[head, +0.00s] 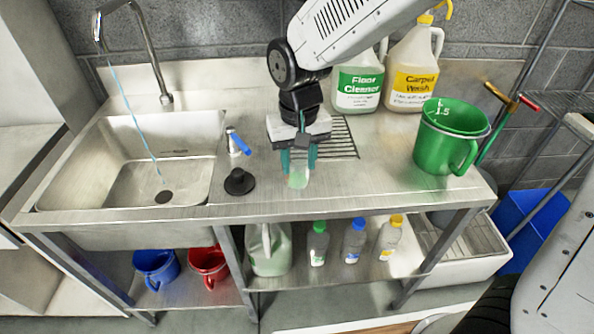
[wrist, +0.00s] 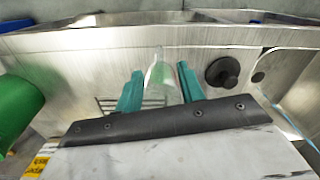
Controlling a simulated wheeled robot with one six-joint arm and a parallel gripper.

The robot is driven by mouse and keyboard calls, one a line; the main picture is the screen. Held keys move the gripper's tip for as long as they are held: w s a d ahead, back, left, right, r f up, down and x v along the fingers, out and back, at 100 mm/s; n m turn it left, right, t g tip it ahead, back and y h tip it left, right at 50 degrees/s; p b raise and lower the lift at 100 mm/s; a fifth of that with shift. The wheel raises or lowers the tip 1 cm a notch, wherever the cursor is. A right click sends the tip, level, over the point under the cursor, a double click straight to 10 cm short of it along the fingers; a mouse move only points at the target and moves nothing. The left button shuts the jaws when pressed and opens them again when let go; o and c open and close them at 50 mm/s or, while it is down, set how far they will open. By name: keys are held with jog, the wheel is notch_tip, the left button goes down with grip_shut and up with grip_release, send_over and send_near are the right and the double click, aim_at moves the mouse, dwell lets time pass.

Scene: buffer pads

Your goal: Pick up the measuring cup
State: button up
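A small clear, slightly greenish cup (head: 298,179) stands near the front edge of the steel counter. It also shows as a see-through tapering shape in the wrist view (wrist: 162,78). My gripper (head: 298,161) points down over it, with teal fingers on either side. In the wrist view my gripper (wrist: 160,80) is open, with gaps between the fingertips and the cup. The cup's lower part in that view is hidden by my gripper body. A large green jug (head: 446,137) marked 1.5 stands at the right of the counter.
A sink (head: 133,125) with running water is at left, with a black plug (head: 239,182) beside it. Floor cleaner (head: 357,88) and carpet wash (head: 412,75) jugs stand behind. Bottles and buckets are on the lower shelf. The front counter between cup and green jug is clear.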

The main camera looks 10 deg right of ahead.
aim_at(300, 178)
notch_tip(300, 178, down, 7)
jog(key=shift+d+f, duration=0.1)
grip_shut()
dwell(0.3)
